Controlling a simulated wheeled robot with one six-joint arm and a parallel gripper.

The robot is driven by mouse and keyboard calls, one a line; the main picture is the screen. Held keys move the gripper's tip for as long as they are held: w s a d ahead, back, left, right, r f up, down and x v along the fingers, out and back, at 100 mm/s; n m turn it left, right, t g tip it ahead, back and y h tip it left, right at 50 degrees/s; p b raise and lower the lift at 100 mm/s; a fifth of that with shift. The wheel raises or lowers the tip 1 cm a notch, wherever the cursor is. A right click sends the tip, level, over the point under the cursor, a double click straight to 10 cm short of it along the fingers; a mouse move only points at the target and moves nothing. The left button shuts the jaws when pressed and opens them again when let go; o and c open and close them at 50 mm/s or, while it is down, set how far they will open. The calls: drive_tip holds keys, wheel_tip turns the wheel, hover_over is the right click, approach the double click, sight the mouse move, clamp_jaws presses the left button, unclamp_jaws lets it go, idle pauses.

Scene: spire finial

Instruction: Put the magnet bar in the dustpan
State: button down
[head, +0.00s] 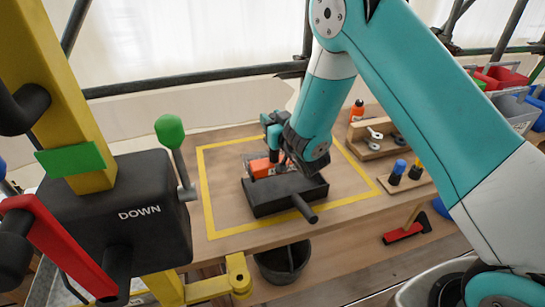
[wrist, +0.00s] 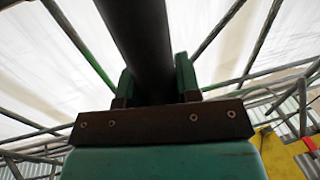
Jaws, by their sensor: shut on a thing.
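My gripper (head: 274,136) is over the workbench, reaching in from the upper right. In the wrist view its two green fingers (wrist: 157,82) are shut on a long dark bar, which I take for the magnet bar (wrist: 140,35). An orange-red piece (head: 261,168) shows just below the gripper in the head view; I cannot tell whether it belongs to the held bar. A black box-like pan with a stub handle toward me, apparently the dustpan (head: 267,207), sits on the bench close under the gripper.
A yellow taped outline (head: 209,190) surrounds the work area. A wooden rack (head: 372,147), an orange bottle (head: 357,110) and blue-topped items (head: 398,170) stand to the right. A red-headed tool (head: 403,233) lies lower right. A dark bucket (head: 283,263) is below the front edge. A black control box (head: 120,210) stands left.

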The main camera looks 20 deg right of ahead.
drive_tip(key=shift+f+b, duration=1.35)
drive_tip(key=shift+f, duration=2.3)
drive_tip(key=c, duration=0.8)
unclamp_jaws()
drive_tip(key=shift+f, duration=0.1)
